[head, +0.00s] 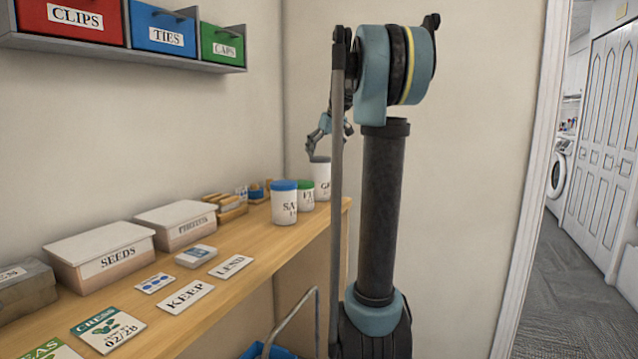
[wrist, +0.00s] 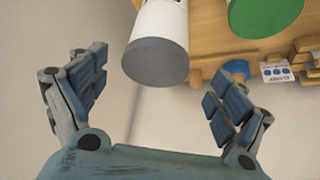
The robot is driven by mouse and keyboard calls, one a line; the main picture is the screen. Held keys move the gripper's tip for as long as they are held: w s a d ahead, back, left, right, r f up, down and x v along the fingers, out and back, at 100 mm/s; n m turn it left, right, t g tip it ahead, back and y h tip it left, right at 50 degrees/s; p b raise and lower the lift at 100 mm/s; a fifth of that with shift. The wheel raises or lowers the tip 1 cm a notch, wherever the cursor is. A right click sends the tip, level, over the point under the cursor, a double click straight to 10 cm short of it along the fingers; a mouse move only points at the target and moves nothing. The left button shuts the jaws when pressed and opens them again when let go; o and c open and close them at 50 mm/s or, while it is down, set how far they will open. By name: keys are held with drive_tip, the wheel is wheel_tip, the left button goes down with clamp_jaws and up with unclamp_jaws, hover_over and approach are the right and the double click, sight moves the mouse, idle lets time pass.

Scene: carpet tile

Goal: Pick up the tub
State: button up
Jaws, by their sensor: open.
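Three white tubs stand at the far end of the wooden bench. One has a grey lid and a label starting with G (head: 321,184), one a green lid (head: 305,198), one a blue lid (head: 284,207). My gripper (head: 328,142) is open just above the grey-lidded tub. In the wrist view, the open fingers (wrist: 155,95) are spread wide with nothing between their tips. The grey-lidded tub (wrist: 155,50) shows just beyond them, roughly centred, and the green lid (wrist: 265,15) is to its right. My arm hides part of the bench's far end.
The bench (head: 235,258) also holds a SEEDS box (head: 100,260), a second lidded box (head: 176,226), cards and small wooden pieces near the tubs. Wall bins (head: 160,28) hang above at left. A doorway with grey carpet (head: 565,290) is at right.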

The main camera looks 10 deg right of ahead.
sight(322, 158)
drive_tip(key=shift+d+x, duration=0.1)
drive_tip(key=shift+x, duration=1.5)
drive_tip(key=shift+d+x, duration=0.15)
drive_tip(key=shift+x, duration=1.45)
drive_tip(key=shift+w, duration=0.15)
clamp_jaws()
drive_tip(key=shift+r, duration=0.1)
